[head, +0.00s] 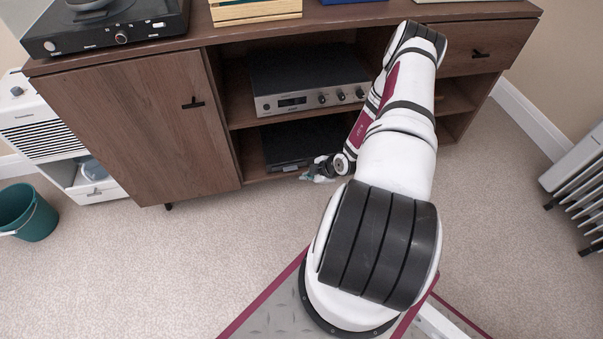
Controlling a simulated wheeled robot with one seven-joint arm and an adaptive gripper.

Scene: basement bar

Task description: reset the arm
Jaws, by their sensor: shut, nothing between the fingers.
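My arm (395,150) reaches from my base up toward the wooden cabinet, then bends back down and to the left. My gripper (308,178) is at the end of it, small in the head view, in front of the cabinet's lowest open shelf. It is shut with nothing held. Part of the gripper and wrist is hard to make out at this size. My arm hides part of the cabinet's right side.
The cabinet (140,125) holds a silver amplifier (300,100) and a black device (285,148) on its shelves. A turntable (110,28) stands on top. A green bucket (28,212) and white appliance (50,130) are left, a radiator (580,175) right. Carpet between is clear.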

